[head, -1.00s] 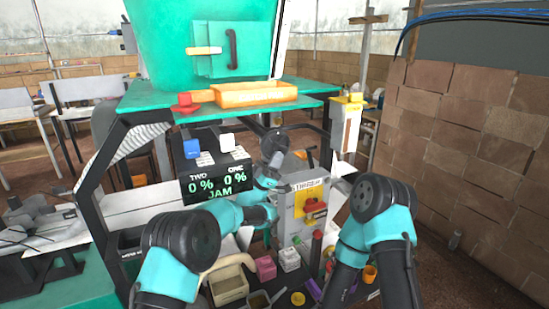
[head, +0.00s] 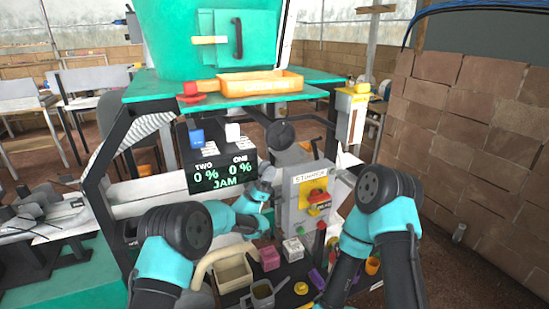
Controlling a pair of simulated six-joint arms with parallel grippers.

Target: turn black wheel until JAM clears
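A black display (head: 213,160) under the green shelf reads TWO 0 %, ONE 0 % and JAM in green.
The grey control box (head: 294,208) has a red knob on a yellow plate. A blue block (head: 196,138) and a white block (head: 232,133) top the display. An orange tray (head: 258,84) sits on the green shelf. Small bins and coloured pieces lie below; a brick wall stands right.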

